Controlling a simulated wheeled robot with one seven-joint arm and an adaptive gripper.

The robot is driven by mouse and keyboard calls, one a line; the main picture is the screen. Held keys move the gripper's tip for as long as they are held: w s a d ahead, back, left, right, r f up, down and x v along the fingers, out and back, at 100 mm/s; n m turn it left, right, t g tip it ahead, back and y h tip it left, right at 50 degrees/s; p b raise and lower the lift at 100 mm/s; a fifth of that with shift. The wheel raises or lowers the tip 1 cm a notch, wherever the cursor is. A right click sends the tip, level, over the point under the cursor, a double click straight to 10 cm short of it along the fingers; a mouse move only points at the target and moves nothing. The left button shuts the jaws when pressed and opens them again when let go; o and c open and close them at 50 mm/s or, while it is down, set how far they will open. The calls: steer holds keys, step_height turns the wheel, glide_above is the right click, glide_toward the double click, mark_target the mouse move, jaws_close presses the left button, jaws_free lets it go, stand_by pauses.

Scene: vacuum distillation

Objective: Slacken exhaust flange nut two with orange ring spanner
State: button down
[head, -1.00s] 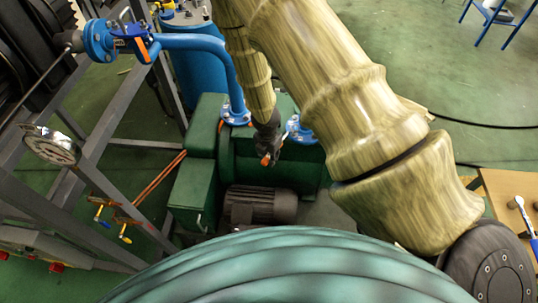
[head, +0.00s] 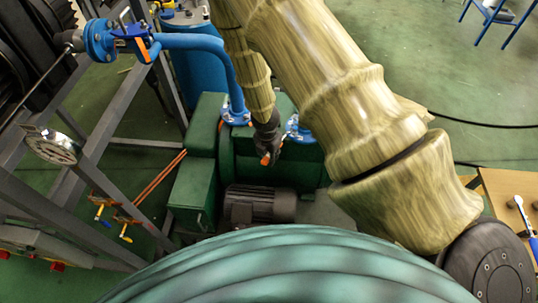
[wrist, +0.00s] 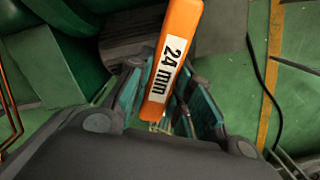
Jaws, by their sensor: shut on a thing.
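An orange spanner (wrist: 178,45) marked "24 mm" stands between the fingers of my gripper (wrist: 167,112) in the wrist view. Its upper part ends near the top edge of that view, and no ring end shows there. In the head view my gripper (head: 267,146) is shut on it beside the green pump, with only a small orange piece (head: 265,160) showing below. Two blue flanges are on the pump, one left (head: 236,116) of my gripper and one right (head: 299,130), partly hidden by my arm. I cannot make out nut two or any contact with it.
A blue pipe (head: 205,45) rises from the left flange to a valve (head: 130,38). A grey frame with a gauge (head: 52,147) stands at the left. A dark motor (head: 258,205) lies below my gripper. A wooden table (head: 500,188) with tools is at the right.

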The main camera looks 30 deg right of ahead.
steer(key=shift+f+b, duration=1.2)
steer(key=shift+f, duration=0.5)
stand_by(0.5)
stand_by(0.6)
steer(key=s+b, duration=0.1)
steer(key=s+d+n+b, duration=0.1)
steer(key=b, duration=0.1)
steer(key=shift+s+d+f+n, duration=0.1)
steer(key=shift+d+n, duration=0.2)
stand_by(0.3)
steer(key=shift+s+d+b, duration=0.1)
steer(key=shift+b, duration=0.2)
steer(key=shift+s+d+n+b, duration=0.8)
steer(key=shift+s+d+b, duration=0.1)
steer(key=shift+b, duration=0.45)
